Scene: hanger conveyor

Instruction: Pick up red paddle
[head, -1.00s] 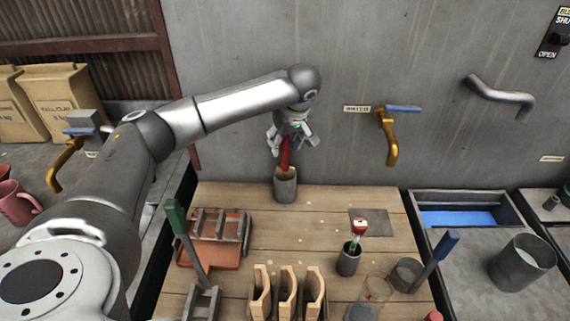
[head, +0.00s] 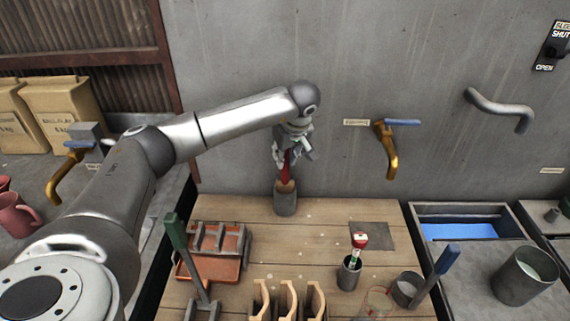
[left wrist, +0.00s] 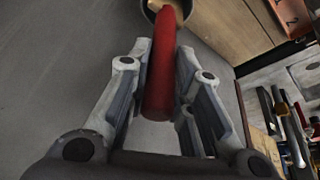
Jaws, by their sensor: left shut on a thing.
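The red paddle (head: 286,168) stands upright in a grey cup (head: 285,200) at the back of the wooden table. Its red handle (left wrist: 161,70) lies between the fingers in the left wrist view, with the cup's rim at the top of that picture. My left gripper (head: 288,158) is above the cup and shut on the handle. The paddle's lower end is hidden inside the cup. My right gripper is not in view.
A terracotta tray (head: 226,270) and a green-handled tool (head: 176,232) are at the table's left. Wooden pieces (head: 288,299) stand at the front. A small cup (head: 349,273) holds a red-topped item. The brass tap (head: 384,150) is on the wall.

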